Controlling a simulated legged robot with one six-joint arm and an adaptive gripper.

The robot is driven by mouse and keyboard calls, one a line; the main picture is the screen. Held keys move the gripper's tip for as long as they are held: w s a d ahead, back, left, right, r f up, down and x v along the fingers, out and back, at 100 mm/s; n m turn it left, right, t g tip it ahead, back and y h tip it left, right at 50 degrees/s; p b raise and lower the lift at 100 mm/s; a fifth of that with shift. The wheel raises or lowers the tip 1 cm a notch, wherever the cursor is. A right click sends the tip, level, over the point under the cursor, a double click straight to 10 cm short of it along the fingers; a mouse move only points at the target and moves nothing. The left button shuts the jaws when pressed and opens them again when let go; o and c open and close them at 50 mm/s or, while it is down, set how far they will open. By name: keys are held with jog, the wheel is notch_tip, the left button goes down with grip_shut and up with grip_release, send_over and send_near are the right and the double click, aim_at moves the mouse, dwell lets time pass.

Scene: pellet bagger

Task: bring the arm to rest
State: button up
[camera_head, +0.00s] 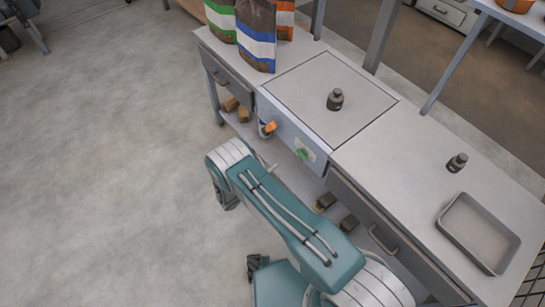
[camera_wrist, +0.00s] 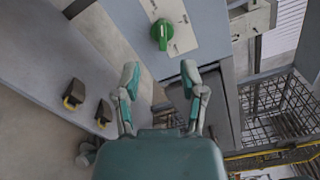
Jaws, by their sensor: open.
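My gripper (camera_wrist: 160,82) is open in the wrist view, with its two teal and grey fingers spread apart and nothing between them. The green knob (camera_wrist: 162,34) on the grey front panel lies beyond the fingertips, a little above the gap, and no finger touches it. In the head view my teal arm (camera_head: 290,220) is bent in front of the bench, and the green knob (camera_head: 303,154) shows just beyond it. I cannot make out the fingers clearly in the head view.
The bench (camera_head: 430,145) carries two dark weights (camera_head: 335,99) (camera_head: 457,162), a grey tray (camera_head: 478,233) and several striped bags (camera_head: 256,35). An orange-handled switch (camera_head: 268,128) sits on its front. Blocks lie on the lower shelf. The floor (camera_head: 90,170) at left is clear.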

jog(key=shift+r, duration=0.1)
jog(key=s+d+r+m+g+y, duration=0.1)
jog(key=d+r+m+g, duration=0.2)
jog(key=r+m, duration=0.5)
jog(key=s+d+r+m+g+y, duration=0.1)
jog(key=d+r+m+g+y, duration=0.25)
jog(key=r, duration=0.85)
jog(key=s+d+r+m+g, duration=0.1)
jog(key=d+r+m+g, duration=0.25)
jog(key=r+m, duration=0.55)
jog(key=s+r+m+t+y, duration=0.5)
jog(key=s+r+m+y, duration=0.5)
jog(key=s+r+m, duration=0.7)
jog(key=s+r, duration=0.2)
jog(key=s, duration=0.3)
jog(key=shift+s+d+t, duration=0.15)
jog(key=shift+d+t, duration=0.15)
